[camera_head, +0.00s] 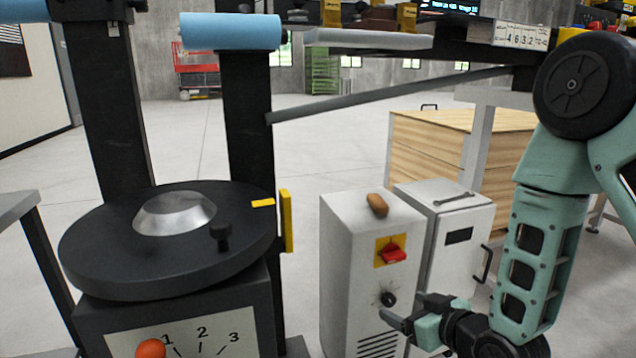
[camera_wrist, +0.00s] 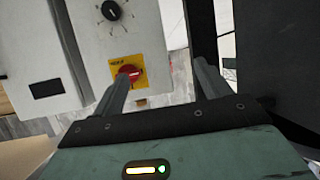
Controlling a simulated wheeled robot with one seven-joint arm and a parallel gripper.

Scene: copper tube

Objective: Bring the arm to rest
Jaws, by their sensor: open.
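My arm (camera_head: 545,235) is green and black and comes down along the right side of the head view. My gripper (camera_head: 400,322) is low in that view, in front of the grey cabinet's (camera_head: 345,250) lower right part. In the wrist view my gripper (camera_wrist: 165,78) shows two dark fingers spread apart with nothing between them. The cabinet, with its red switch (camera_wrist: 129,74) on a yellow plate and a black knob (camera_wrist: 111,10), shows beyond the fingers. I cannot tell whether a finger touches the cabinet.
A black machine with a round turntable (camera_head: 110,250) and an orange knob (camera_head: 150,348) stands at the left. A second cabinet (camera_head: 450,230) and a wooden crate (camera_head: 440,145) stand behind the grey cabinet. A long grey bar (camera_head: 390,95) crosses above. Open floor lies behind.

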